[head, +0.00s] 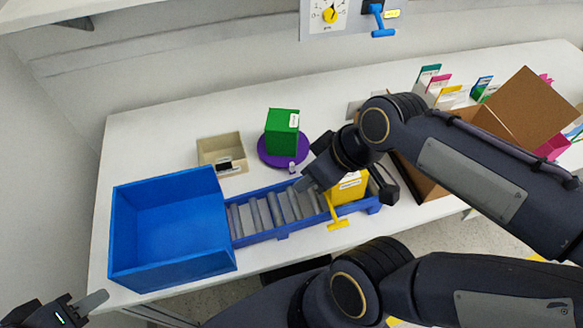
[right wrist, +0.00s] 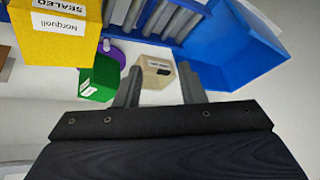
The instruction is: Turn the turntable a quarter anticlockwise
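The purple turntable (head: 267,156) lies on the white table with a green box (head: 282,133) on it. A small pale peg (head: 292,167) shows at its front edge. In the right wrist view the turntable (right wrist: 116,46) is partly hidden behind the green box (right wrist: 100,78). My right gripper (head: 303,183) is just in front of and right of the turntable, above the roller track. Its two fingers are apart and empty in the right wrist view (right wrist: 158,75). My left gripper (head: 88,303) is at the lower left corner, partly out of frame, with one finger visible.
A blue bin (head: 170,270) stands left of the blue roller track (head: 265,208), which bears a yellow box (head: 350,190). A beige tray (head: 222,140) sits left of the turntable. A cardboard box (head: 525,105) is at right. A wall panel (head: 350,18) carries a yellow knob.

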